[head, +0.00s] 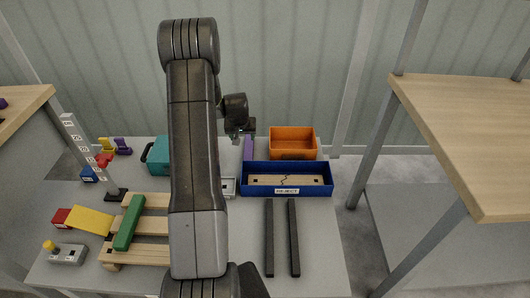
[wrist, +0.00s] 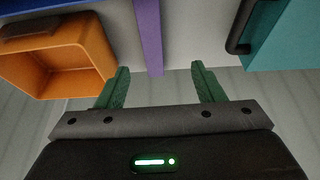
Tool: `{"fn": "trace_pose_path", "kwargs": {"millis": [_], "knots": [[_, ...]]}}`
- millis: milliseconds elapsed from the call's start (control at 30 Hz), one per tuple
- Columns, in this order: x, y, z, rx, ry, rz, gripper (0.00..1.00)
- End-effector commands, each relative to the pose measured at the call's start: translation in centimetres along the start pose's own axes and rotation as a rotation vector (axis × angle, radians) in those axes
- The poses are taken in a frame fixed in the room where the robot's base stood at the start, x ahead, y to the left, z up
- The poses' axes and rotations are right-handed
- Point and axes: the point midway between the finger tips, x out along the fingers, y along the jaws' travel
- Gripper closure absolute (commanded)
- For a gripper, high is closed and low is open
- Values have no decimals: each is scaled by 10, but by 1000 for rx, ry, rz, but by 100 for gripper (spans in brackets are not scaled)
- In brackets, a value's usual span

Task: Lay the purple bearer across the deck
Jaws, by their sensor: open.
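The purple bearer (head: 248,148) lies on the table between the teal case and the orange bin, partly hidden by the blue box in the head view. In the wrist view the purple bearer (wrist: 149,35) runs down between my green fingertips. My gripper (wrist: 160,70) is open and empty, with one finger to each side of the bearer's near end. In the head view my gripper (head: 242,134) is at the table's far edge, small and partly hidden. The deck of pale wooden slats (head: 152,224) is at the left front, with a green bearer (head: 129,222) lying across it.
A blue box (head: 287,193) labelled REJECT holds a cracked board. The orange bin (head: 293,140) stands behind it. The teal case (head: 159,156) is left of the bearer. Two dark rails (head: 282,238) lie in front. A numbered post (head: 88,155) stands behind the deck; yellow (head: 92,220) and red blocks lie left.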

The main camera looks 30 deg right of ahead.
Motion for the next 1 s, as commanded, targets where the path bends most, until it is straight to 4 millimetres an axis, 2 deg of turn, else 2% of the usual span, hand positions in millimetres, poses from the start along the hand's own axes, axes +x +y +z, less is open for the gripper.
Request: {"fn": "trace_pose_path", "kwargs": {"millis": [233, 500, 833, 1000], "knots": [[31, 4, -2, 7, 4, 2, 38], [79, 4, -2, 6, 4, 2, 38], [103, 6, -3, 7, 4, 2, 38], [126, 10, -6, 7, 5, 2, 38]]}}
